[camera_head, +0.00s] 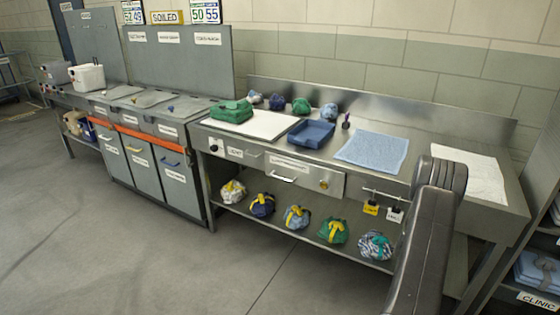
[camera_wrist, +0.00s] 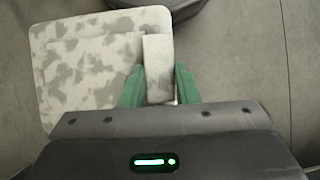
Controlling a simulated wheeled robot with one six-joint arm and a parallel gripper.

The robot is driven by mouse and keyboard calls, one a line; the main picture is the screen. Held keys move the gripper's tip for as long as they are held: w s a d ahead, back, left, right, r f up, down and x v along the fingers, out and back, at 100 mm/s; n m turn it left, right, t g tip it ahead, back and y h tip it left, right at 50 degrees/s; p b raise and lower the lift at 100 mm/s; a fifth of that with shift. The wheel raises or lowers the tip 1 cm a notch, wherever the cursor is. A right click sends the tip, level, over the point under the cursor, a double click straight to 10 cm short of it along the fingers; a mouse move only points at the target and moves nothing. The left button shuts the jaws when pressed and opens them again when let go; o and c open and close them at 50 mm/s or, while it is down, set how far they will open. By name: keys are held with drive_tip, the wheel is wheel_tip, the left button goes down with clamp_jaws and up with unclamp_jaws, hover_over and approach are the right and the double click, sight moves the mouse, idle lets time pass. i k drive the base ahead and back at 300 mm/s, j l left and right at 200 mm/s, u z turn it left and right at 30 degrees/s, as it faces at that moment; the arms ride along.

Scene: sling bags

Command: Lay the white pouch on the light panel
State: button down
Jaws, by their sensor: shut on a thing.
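The white pouch (camera_wrist: 75,75), flat and rounded with grey mottling, shows in the wrist view at the upper left. My gripper (camera_wrist: 159,85) has green fingers shut on the pale strap or tab at the pouch's right side. Grey floor lies behind the pouch. In the head view neither the pouch nor my gripper can be made out; only my dark arm shows at the lower right. The light panel appears to be the flat white board (camera_head: 268,125) on the steel counter. A folded green pouch (camera_head: 231,111) lies on its left back part.
Right of the board are a blue tray (camera_head: 311,133), a small dark stamp-like object (camera_head: 346,121), a blue towel (camera_head: 372,149) and a white sheet (camera_head: 470,173). Several bundled bags stand along the counter's back and on the lower shelf. Grey bins (camera_head: 175,172) stand to the left. Open floor lies in front.

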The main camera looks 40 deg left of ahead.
sight(264, 124)
drive_tip(key=j+u, duration=0.15)
drive_tip(key=j, duration=0.4)
drive_tip(key=i+j+u, duration=0.15)
drive_tip(key=j, duration=0.35)
drive_tip(key=j+u, duration=0.15)
drive_tip(key=j, duration=0.35)
drive_tip(key=i+j+u, duration=0.15)
drive_tip(key=j, duration=0.35)
